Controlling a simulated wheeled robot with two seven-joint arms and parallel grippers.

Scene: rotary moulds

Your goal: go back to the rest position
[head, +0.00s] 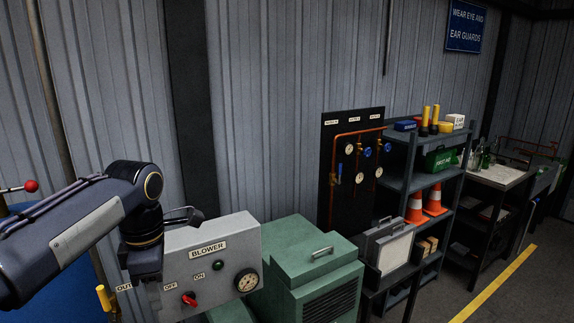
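My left arm (70,235) comes in from the left and bends at a dark joint in front of the blower control box (215,262). My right arm and gripper are not in view.
The box has a red knob (188,299), a green button (218,265) and a gauge (246,281). A green machine (312,262) stands to its right. Beyond are a pipe panel (350,200), shelves with orange cones (415,208) and a bench (497,176). Floor shows at the lower right.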

